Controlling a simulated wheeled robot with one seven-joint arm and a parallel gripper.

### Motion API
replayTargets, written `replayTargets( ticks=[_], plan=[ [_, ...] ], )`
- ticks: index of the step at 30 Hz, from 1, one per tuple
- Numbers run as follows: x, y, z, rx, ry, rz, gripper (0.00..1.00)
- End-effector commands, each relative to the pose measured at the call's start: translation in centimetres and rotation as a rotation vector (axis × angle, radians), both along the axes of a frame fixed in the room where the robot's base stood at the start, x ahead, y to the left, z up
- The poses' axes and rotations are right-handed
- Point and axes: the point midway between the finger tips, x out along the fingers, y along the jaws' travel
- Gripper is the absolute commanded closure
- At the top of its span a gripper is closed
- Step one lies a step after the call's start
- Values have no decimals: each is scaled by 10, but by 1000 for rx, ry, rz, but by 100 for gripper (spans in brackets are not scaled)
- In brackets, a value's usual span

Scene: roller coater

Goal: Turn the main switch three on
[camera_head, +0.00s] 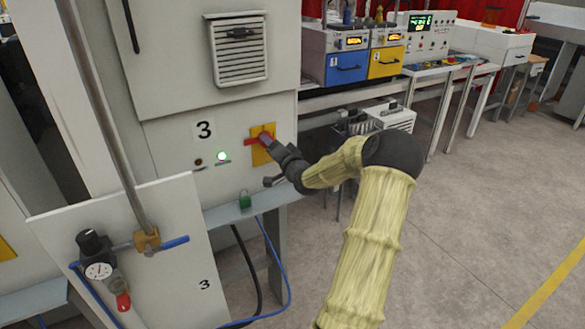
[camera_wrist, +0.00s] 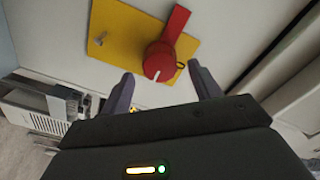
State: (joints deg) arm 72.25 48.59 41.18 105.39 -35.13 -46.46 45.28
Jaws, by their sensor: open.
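The main switch three is a red rotary handle on a yellow plate (camera_head: 257,157), low on the grey cabinet marked 3. In the head view the red handle (camera_head: 249,142) sticks out leftward, and my gripper (camera_head: 266,139) covers part of the switch. In the wrist view the red switch (camera_wrist: 162,57) has its lever pointing up and to the right across the yellow plate (camera_wrist: 125,35). My gripper (camera_wrist: 164,88) is open there, with one finger on each side of the round hub's lower end. I cannot tell whether the fingers touch it.
Left of the switch, a green-white lamp (camera_head: 222,156) is lit beside a dark lamp (camera_head: 198,162). A green padlock (camera_head: 245,200) sits on the ledge below. A white panel with a pressure gauge (camera_head: 98,270) stands front left. The floor at right is clear.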

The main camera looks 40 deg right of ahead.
Motion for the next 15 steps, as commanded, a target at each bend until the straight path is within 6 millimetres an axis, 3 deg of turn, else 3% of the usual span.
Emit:
replayTargets(
  ticks=[15],
  plan=[
    [-99, 22, -2, -3, 2, -3, 37]
  ],
)
